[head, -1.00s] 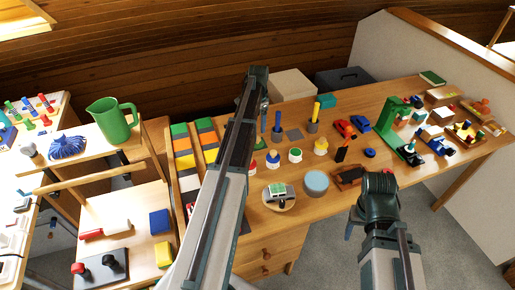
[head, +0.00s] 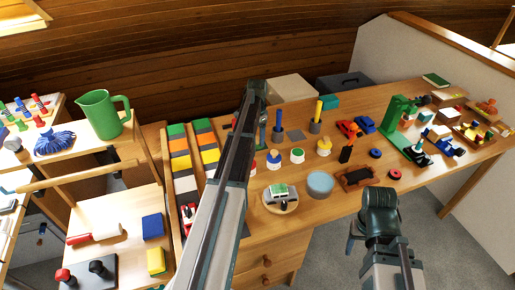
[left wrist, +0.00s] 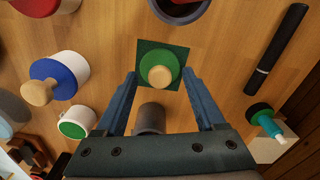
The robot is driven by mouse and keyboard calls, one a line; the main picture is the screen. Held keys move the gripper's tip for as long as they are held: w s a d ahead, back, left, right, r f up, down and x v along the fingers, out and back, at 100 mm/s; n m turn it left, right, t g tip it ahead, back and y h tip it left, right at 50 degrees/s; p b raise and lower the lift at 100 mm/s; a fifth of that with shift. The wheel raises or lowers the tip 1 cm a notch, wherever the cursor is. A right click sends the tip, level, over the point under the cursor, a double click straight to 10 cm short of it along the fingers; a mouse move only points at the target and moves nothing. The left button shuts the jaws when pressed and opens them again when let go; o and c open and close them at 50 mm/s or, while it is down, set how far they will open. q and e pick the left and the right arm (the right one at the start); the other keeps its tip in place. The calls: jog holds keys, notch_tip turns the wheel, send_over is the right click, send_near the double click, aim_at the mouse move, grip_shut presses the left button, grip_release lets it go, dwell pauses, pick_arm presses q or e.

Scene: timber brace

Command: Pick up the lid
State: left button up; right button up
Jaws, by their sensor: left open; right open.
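A round green lid with a pale wooden knob (left wrist: 160,75) lies on a dark green square (left wrist: 148,48) on the wooden table in the left wrist view. My left gripper (left wrist: 160,88) is open, with one blue finger on each side of the lid's near part. I cannot tell whether the fingers touch it. In the head view my left gripper (head: 257,92) is over the back of the table, and my arm hides the table under it. My right gripper (head: 365,225) is at the table's front edge, away from the lid; its fingertips are mostly hidden.
A grey cylinder (left wrist: 151,118) stands just below the lid, between my left fingers. A white jar with a blue top and wooden knob (left wrist: 58,78) and a white jar with a green top (left wrist: 76,122) are to the left. A black rod (left wrist: 277,50) lies right.

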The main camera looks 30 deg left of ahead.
pick_arm(q)
jog(key=shift+c, duration=0.2)
grip_shut()
jog(key=shift+r+p, duration=0.1)
jog(key=shift+p, duration=0.2)
